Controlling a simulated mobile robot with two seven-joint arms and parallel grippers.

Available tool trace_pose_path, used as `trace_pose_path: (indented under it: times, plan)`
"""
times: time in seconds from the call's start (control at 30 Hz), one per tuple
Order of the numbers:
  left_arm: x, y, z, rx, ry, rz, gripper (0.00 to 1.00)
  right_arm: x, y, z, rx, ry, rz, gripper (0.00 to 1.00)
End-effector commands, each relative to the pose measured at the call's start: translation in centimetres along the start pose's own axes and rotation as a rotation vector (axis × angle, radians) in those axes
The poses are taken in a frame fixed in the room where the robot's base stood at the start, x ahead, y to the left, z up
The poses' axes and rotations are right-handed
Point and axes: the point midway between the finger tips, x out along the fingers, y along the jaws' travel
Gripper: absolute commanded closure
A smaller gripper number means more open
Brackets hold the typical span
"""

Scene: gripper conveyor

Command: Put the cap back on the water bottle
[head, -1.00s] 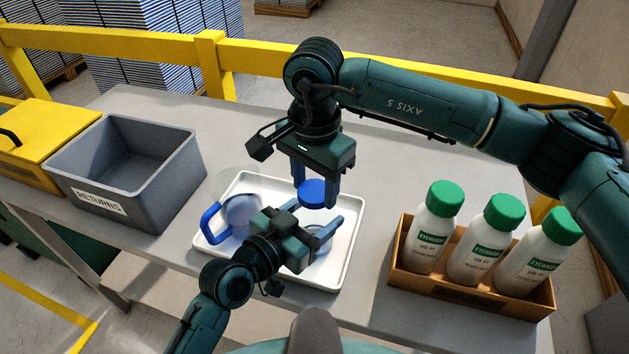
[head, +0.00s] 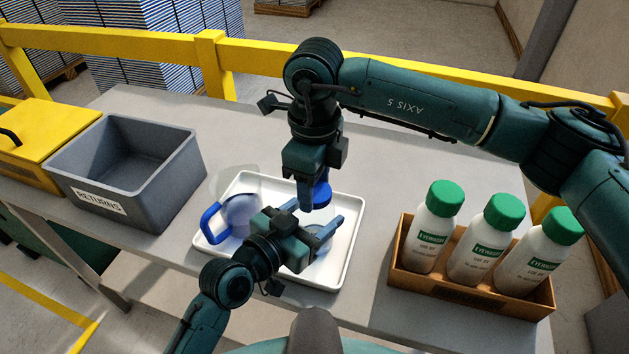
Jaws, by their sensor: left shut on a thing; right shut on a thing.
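The blue cap (head: 322,196) is held level in my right gripper (head: 314,190), which points down over the white tray from the back. The clear water bottle (head: 319,244) is in the tray, mostly hidden behind my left gripper (head: 311,216). My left gripper reaches in from the lower left and is shut on the bottle, one finger on each side. The cap is directly above the bottle's top. The mouth is hard to see, so I cannot tell whether cap and bottle touch.
A grey RETURNS bin (head: 150,203) and a yellow box (head: 45,135) stand left. A brown crate (head: 470,292) of green-capped eyewash bottles stands right. The table behind the tray is clear.

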Motion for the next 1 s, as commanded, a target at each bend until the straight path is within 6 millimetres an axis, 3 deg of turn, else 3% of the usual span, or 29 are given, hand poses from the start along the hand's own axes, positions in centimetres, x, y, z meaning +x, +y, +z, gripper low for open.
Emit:
trace_pose_path:
  times: [0.33,0.63,0.77,1.0]
  plan:
    - [0.0,0.0,0.1,-0.001,-0.001,0.0,1.0,0.0,0.0,0.0,-0.003,0.0,0.0,0.26]
    - [0.0,0.0,0.1,0.0,-0.001,0.0,1.0,-0.4,0.0,0.0,-0.003,0.0,-0.001,0.26]
    - [0.0,0.0,0.1,0.0,-0.001,0.0,1.0,-2.0,-0.1,0.0,-0.003,-0.002,-0.003,0.26]
    - [0.0,0.0,0.1,0.0,-0.001,0.0,1.0,-7.2,-0.1,0.1,-0.002,-0.003,-0.004,0.26]
